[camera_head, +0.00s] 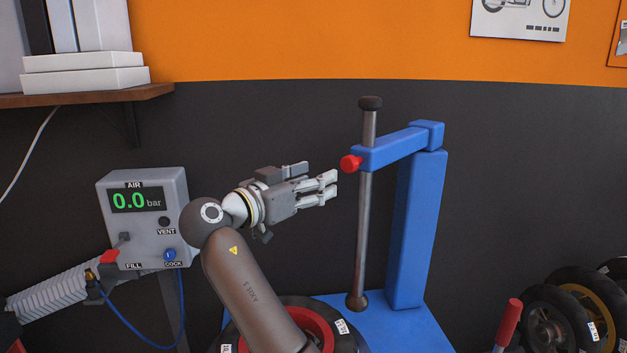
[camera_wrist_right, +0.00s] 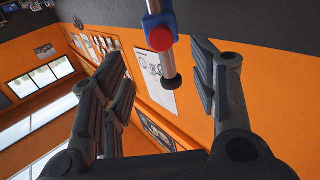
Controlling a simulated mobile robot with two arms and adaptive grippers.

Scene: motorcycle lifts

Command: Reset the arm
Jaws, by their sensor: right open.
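A blue machine arm (camera_head: 395,147) reaches left from a blue upright post (camera_head: 416,228). A red knob (camera_head: 350,164) sits on the arm's left end, and a grey vertical shaft (camera_head: 364,235) with a dark top cap passes through it. My right gripper (camera_head: 328,189) is open and empty, just left of the shaft and slightly below the red knob, with a gap. In the right wrist view the red knob (camera_wrist_right: 161,39) and the capped shaft end (camera_wrist_right: 171,82) show between the open fingers (camera_wrist_right: 160,85). My left gripper is out of view.
A wheel with a red rim (camera_head: 318,323) lies on the blue base below my arm. A grey air box (camera_head: 145,215) reading 0.0 bar stands left with a blue hose. A wooden shelf (camera_head: 85,96) is upper left. Several tyres (camera_head: 545,318) and a red handle (camera_head: 508,322) are lower right.

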